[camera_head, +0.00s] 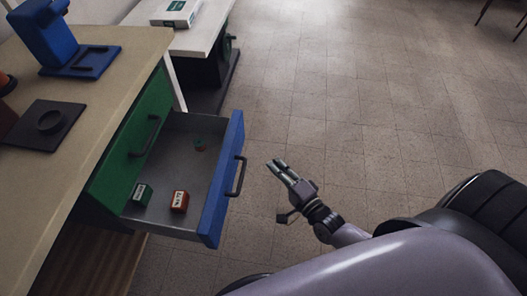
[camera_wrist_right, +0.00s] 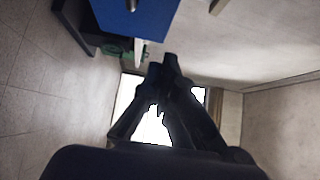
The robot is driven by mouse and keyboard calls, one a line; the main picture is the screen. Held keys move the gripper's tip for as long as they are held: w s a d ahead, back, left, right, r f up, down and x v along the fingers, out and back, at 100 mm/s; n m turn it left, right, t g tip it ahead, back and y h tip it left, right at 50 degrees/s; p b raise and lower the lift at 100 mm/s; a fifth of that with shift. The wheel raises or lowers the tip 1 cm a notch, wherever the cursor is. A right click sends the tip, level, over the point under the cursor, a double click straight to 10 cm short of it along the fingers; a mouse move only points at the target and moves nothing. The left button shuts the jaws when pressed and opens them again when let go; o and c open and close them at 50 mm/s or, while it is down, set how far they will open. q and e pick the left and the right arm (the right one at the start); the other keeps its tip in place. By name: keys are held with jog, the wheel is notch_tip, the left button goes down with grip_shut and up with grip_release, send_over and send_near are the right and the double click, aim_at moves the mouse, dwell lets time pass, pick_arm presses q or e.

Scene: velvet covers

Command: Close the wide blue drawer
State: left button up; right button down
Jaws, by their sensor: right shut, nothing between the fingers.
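The wide blue drawer (camera_head: 222,182) is pulled well out of the counter in the head view, with a dark bar handle (camera_head: 237,176) on its front. Inside lie a green box, a red box and a small green item. My right gripper (camera_head: 277,165) is shut and empty, in front of the drawer and to the right of the handle, with a gap between them. In the right wrist view, the blue front (camera_wrist_right: 138,18) shows at the top, beyond the dark fingers. My left gripper is not in view.
A green drawer front (camera_head: 140,138) with its own handle is beside the open drawer. The counter (camera_head: 120,62) holds a blue stand (camera_head: 85,58) and a dark plate (camera_head: 42,138). A white table (camera_head: 190,38) stands behind. Tiled floor to the right is clear.

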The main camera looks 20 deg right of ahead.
send_near(237, 135)
jog(key=w+d, duration=0.3)
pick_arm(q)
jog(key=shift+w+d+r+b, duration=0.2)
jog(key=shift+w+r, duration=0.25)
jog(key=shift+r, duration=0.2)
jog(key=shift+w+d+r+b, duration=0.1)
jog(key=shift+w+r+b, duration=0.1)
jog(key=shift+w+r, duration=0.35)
pick_arm(e)
jog(key=shift+w+a+f, duration=0.1)
jog(key=shift+w+a, duration=0.2)
jog(key=shift+a, duration=0.35)
jog(key=shift+w+a+r, duration=0.1)
jog(key=shift+w+a, duration=0.15)
jog(key=shift+a, duration=0.35)
jog(key=shift+w+a+f, duration=0.1)
jog(key=shift+w+a, duration=0.2)
jog(key=shift+a, duration=0.35)
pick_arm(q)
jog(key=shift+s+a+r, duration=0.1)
